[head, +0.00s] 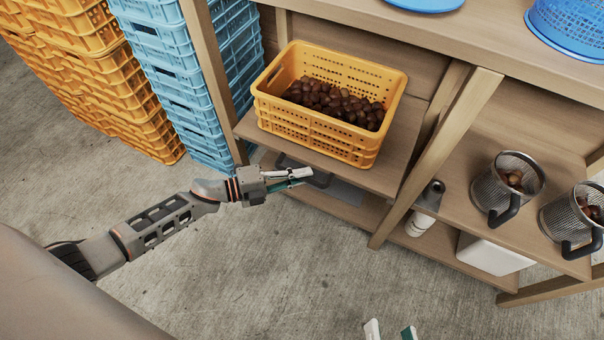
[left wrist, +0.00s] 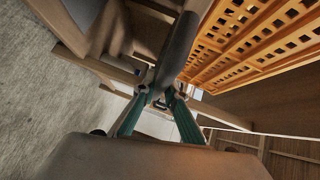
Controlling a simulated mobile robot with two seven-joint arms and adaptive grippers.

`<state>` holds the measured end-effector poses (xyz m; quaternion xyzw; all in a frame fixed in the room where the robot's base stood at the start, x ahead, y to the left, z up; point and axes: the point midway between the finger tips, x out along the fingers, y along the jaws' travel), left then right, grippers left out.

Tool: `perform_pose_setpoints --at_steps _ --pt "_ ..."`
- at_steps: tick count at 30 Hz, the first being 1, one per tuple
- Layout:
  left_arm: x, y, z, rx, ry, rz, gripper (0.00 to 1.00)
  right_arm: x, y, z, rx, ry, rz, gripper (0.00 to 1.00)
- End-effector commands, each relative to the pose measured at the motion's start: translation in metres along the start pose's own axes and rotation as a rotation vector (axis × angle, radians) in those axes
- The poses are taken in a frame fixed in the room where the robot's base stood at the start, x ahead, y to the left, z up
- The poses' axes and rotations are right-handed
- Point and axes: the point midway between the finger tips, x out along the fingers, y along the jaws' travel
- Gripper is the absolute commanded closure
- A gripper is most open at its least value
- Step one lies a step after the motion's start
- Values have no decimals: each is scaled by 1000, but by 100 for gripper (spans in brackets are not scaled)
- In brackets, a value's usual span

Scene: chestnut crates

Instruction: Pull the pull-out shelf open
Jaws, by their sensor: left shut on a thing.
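The pull-out shelf (head: 392,168) is a wooden board in the shelving unit, carrying a yellow crate of chestnuts. A dark bar handle (head: 319,181) runs along its front edge. My left gripper (head: 306,175) is shut on the handle. In the left wrist view the handle (left wrist: 181,46) passes between the green fingertips (left wrist: 161,97), which close around it. The gripper hides part of the handle in the head view. My right gripper (head: 391,331) shows only its two fingertips at the bottom edge, apart with nothing visible between them.
The yellow crate (head: 320,148) also fills the upper right of the left wrist view (left wrist: 250,40). Stacked blue crates (head: 190,85) and yellow crates (head: 95,75) stand left. Metal baskets (head: 507,187) are on the right shelf, beside a slanted post (head: 437,155). The floor in front is clear.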

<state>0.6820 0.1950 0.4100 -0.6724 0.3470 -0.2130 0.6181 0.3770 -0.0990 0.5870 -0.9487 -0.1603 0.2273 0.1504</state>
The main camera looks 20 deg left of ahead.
Motion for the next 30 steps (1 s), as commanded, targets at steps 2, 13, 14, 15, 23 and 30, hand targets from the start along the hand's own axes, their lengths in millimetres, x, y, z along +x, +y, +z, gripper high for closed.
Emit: perform_pose_setpoints --at_steps 2,13,14,15,23,30 --pt "-6 1 -6 -1 1 1 100 0 1 -3 -13 2 1 60" --pt "-62 16 -62 -2 1 1 100 -2 16 -15 -146 -6 26 60" --pt "-68 18 -67 -2 1 1 100 -2 17 -16 -158 -7 29 60" --pt "-76 21 -75 -2 1 1 100 -2 20 -16 -173 -8 33 60" --pt "-126 38 -126 -4 1 3 100 -4 25 -17 -222 -22 37 60" --pt "-165 50 -164 -4 0 4 100 -5 25 -14 -224 -27 36 60"
